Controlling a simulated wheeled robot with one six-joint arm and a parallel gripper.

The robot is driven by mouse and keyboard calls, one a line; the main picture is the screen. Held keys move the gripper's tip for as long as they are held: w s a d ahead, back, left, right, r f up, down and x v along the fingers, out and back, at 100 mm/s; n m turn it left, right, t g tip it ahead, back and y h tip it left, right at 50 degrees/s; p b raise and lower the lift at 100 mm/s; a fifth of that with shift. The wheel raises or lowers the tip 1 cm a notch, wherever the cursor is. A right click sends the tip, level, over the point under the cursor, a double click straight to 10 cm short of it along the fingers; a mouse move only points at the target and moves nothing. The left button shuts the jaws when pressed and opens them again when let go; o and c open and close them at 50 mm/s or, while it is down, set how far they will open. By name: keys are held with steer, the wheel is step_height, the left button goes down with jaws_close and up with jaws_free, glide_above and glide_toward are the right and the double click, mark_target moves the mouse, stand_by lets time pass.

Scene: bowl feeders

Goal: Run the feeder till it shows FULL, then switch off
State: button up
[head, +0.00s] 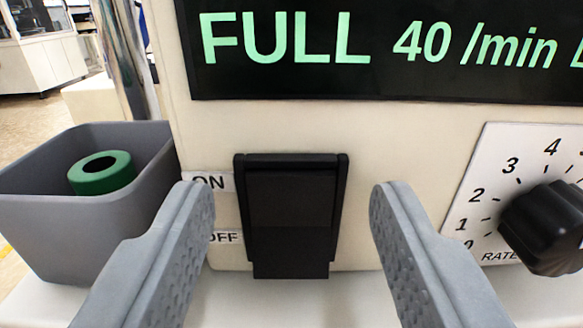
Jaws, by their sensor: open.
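The feeder's display (390,48) reads "FULL 40 /min" in green letters, with more text cut off at the right edge. Below it on the cream panel is a black rocker switch (291,205), with the ON label (210,182) beside its upper part and the OFF label (226,237) beside its lower part. The rocker's lower end stands out past its frame, and its upper part looks sunk in. My gripper (292,192) is open and empty, one grey finger on each side of the switch. The fingers partly cover both labels.
A grey bin (75,235) at the left holds a green ring (102,173). A black knob (545,228) on the white RATE dial (497,190) is close to the right finger. A chrome post (124,60) stands behind the bin.

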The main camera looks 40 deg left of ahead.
steer(key=shift+w+a, duration=0.15)
steer(key=shift+w, duration=0.05)
steer(key=c, duration=1)
steer(key=shift+o, duration=0.2)
steer(key=shift+f+t+y, duration=0.45)
steer(key=shift+t+y, duration=0.25)
steer(key=shift+t, duration=0.3)
steer(key=shift+s+f+t+y, duration=0.2)
steer(key=shift+t+y, duration=0.4)
steer(key=shift+t, duration=0.2)
steer(key=shift+c, duration=0.2)
steer(key=o, duration=1)
